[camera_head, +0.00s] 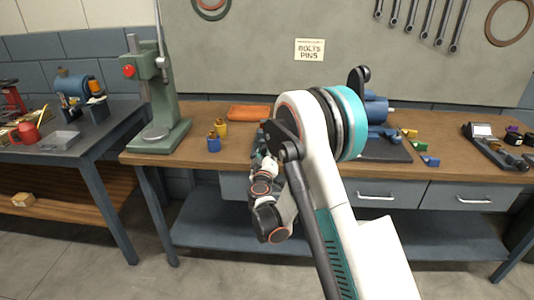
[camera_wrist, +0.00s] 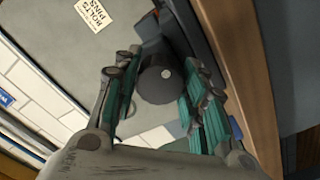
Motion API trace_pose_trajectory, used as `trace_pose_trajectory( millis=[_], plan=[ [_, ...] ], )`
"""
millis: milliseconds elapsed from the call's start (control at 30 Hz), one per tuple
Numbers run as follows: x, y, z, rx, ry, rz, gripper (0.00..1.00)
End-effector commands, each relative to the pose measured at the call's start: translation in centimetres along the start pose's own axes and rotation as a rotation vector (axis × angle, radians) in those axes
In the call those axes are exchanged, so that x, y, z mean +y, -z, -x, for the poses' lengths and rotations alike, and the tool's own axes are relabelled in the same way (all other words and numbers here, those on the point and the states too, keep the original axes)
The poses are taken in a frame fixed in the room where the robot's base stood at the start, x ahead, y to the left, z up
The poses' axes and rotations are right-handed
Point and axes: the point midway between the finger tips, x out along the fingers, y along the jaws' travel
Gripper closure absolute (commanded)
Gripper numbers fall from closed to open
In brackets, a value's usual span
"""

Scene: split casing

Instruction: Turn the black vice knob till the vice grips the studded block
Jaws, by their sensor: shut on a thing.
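The black vice knob (camera_wrist: 160,82) is a dark round cylinder with a small pale dot on its end, in the middle of the wrist view. My gripper (camera_wrist: 163,68) has one finger on each side of it and is shut on it. In the head view my own arm covers the middle of the bench, and the knob cannot be made out there. The vice body shows only as dark parts behind the knob in the wrist view. I cannot make out the studded block or the gap between the vice jaws.
On the wooden bench (camera_head: 210,180) stand a green press (camera_head: 160,105), blue and yellow pieces (camera_head: 214,144) and an orange tray (camera_head: 249,113). To the right are a blue machine (camera_head: 376,110), small coloured blocks (camera_head: 418,146) and a dark tray (camera_head: 490,148). A side table (camera_head: 105,125) stands left.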

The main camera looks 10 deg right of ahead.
Motion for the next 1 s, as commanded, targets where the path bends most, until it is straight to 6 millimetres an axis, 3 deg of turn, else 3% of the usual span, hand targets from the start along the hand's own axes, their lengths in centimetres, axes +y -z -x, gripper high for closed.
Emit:
trace_pose_trajectory(
  millis=[400,1000],
  plan=[
    [-0.05,-0.1,0.06,-0.001,0.0,-0.272,0.85],
    [-0.06,-0.1,0.06,-0.001,0.0,-0.35,0.85]
  ],
)
